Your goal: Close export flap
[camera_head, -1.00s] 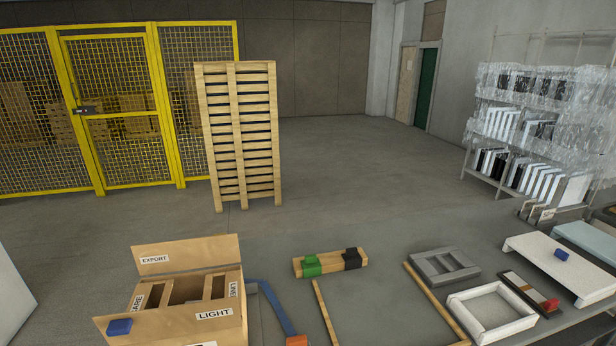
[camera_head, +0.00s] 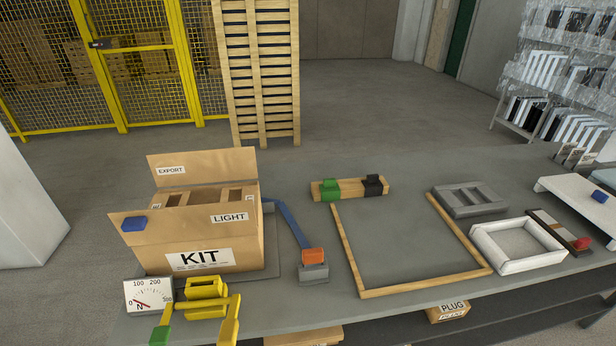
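The cardboard box (camera_head: 155,257) stands at the left of the table, with a KIT label on its front. Its export flap (camera_head: 206,166), labelled EXPORT, stands up along the far side, open. The flap labelled LIGHT (camera_head: 180,222) is on the near side and has a blue block (camera_head: 134,223) at its left end. The box top is open, and brown dividers (camera_head: 205,198) show inside. The box's contents below them are hidden. Neither of my grippers is in view.
A dial gauge (camera_head: 149,296) and yellow handles (camera_head: 206,288) sit before the box. A blue bar (camera_head: 288,223) with an orange end lies right of it. A wooden frame (camera_head: 425,284), grey tray (camera_head: 470,212) and white tray (camera_head: 518,259) lie farther right. Inside the wooden frame is clear.

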